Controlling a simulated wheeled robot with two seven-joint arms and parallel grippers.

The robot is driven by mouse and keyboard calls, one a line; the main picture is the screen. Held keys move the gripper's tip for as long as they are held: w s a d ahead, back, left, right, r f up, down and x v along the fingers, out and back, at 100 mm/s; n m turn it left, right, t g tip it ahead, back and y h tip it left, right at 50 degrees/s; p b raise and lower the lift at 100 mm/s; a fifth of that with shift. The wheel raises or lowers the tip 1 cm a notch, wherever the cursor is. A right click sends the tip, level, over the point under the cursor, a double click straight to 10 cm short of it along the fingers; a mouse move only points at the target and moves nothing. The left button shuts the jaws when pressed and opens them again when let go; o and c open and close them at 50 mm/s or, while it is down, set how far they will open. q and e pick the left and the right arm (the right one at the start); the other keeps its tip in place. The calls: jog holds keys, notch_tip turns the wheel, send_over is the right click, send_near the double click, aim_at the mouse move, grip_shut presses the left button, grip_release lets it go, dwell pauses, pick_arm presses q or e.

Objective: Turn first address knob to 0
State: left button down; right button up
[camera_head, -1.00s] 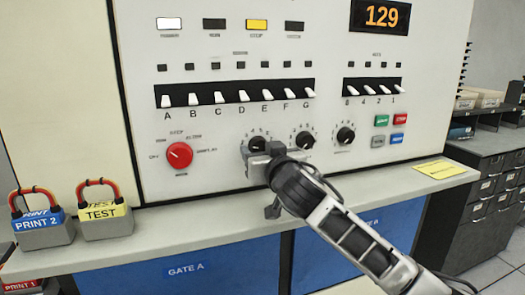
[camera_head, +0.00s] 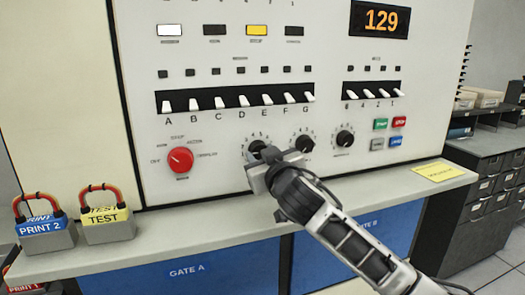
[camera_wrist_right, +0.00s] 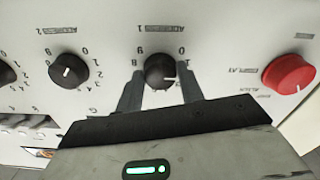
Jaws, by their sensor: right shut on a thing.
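The first address knob (camera_head: 257,147) is a black round knob with a white pointer mark, the leftmost of three black dials on the console's lower panel. My right gripper (camera_head: 263,158) reaches it from below and covers its lower part. In the right wrist view, which shows the panel upside down, the knob (camera_wrist_right: 159,68) sits between the two fingers of the gripper (camera_wrist_right: 160,84), which is shut on it. Its white mark points toward the right of that picture. The printed digits around it are partly hidden by the fingers. My left gripper is not in view.
A red knob (camera_head: 180,160) is left of the address knob, and the second address knob (camera_head: 305,143) is close on its right. White toggle switches (camera_head: 243,101) stand above. A ledge (camera_head: 210,224) runs below, with padlocks (camera_head: 106,218) at left.

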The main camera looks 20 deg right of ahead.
pick_arm(q)
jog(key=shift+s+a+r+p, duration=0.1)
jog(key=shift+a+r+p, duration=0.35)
jog(key=shift+p, duration=0.65)
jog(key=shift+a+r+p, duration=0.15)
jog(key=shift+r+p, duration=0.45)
jog(key=shift+p, duration=0.45)
pick_arm(e)
jog(key=shift+n, duration=4.5)
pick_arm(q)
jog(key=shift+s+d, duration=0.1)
pick_arm(e)
jog(key=o, duration=1)
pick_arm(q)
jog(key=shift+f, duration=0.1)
